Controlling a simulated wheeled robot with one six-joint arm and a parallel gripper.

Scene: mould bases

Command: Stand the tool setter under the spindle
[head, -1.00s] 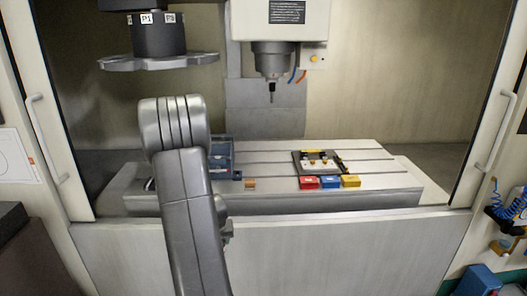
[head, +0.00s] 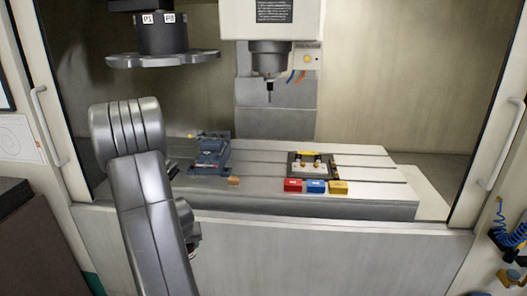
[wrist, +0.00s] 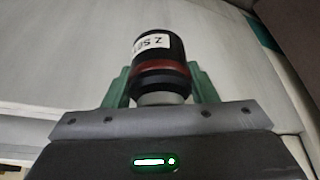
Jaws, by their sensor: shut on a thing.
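The tool setter (wrist: 160,62) is a black cylinder with a dark red ring and a white label, seen in the wrist view. My gripper (wrist: 160,88) is shut on it, with a green finger on each side. The spindle (head: 269,62) hangs at the upper middle of the head view, with a thin dark tool (head: 270,92) pointing down. The machine table (head: 265,190) lies below it. My gripper and the tool setter cannot be made out in the head view; my arm stands at the left, in front of the machine.
A blue vise (head: 210,157) stands on the table's left part, with a small orange-brown block (head: 233,181) near it. A tool carousel (head: 162,60) hangs upper left.

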